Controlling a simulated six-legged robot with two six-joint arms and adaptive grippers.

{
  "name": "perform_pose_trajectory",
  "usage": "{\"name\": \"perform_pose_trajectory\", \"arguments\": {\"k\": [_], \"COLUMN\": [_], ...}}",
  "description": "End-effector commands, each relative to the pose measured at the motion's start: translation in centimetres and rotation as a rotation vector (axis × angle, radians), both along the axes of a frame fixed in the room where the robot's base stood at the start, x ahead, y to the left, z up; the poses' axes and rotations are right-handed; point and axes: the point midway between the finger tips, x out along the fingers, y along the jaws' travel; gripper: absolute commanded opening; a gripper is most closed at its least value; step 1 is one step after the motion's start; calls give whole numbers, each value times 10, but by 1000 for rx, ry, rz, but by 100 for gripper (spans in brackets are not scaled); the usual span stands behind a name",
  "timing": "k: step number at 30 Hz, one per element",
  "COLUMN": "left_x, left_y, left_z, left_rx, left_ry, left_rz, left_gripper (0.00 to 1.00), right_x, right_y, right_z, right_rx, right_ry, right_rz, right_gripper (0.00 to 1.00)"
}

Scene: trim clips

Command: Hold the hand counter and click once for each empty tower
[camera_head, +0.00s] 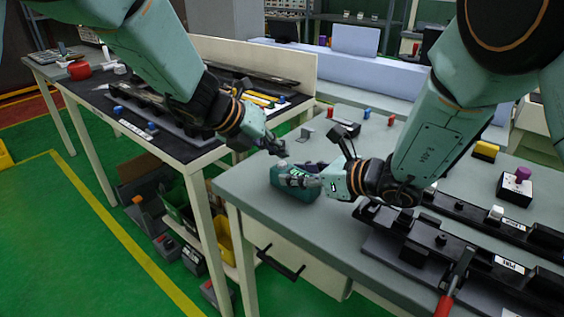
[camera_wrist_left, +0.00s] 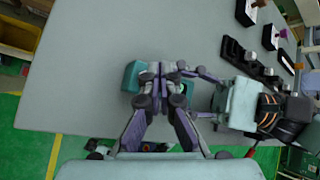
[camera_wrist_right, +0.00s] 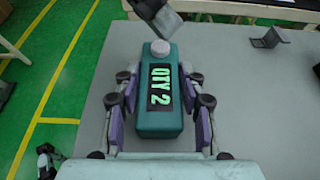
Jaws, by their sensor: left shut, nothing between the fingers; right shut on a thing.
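The hand counter is a teal box (camera_wrist_right: 158,112) with a pale round button (camera_wrist_right: 160,47) on its top end. Its lit green display reads "QTY 2". My right gripper (camera_wrist_right: 158,100) is shut on the counter, with its pads on both sides. In the head view the counter (camera_head: 292,193) is at the near left corner of the grey table. My left gripper (camera_head: 280,150) is shut and empty just above the counter. Its tip (camera_wrist_right: 155,12) shows beyond the button, with a gap between them. I cannot tell which fixtures are the towers.
The grey table (camera_head: 262,222) carries black rails (camera_head: 440,240) with pegs, a red-handled tool (camera_head: 447,300), a box with a purple knob (camera_head: 517,180) and a yellow-topped block (camera_head: 486,150). A dark-topped bench (camera_head: 180,150) stands left. Red (camera_head: 391,119) and blue (camera_head: 367,113) pieces stand farther back.

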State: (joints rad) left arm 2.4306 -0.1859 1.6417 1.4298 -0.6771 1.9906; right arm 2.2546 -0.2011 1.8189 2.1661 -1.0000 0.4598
Motion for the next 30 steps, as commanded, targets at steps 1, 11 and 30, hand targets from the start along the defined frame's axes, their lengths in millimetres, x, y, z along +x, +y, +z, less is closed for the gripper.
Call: {"name": "perform_pose_trajectory", "arguments": {"k": [1,11,30], "left_x": [0,0,0], "left_y": [0,0,0], "left_z": [2,4,52], "left_rx": [0,0,0], "left_ry": [-1,-1,-1], "left_rz": [-1,-1,-2], "left_gripper": [0,0,0], "right_x": [0,0,0], "right_y": [0,0,0], "right_z": [0,0,0], "right_rx": [0,0,0], "right_ry": [0,0,0], "right_rz": [0,0,0], "right_gripper": [6,6,6]}}
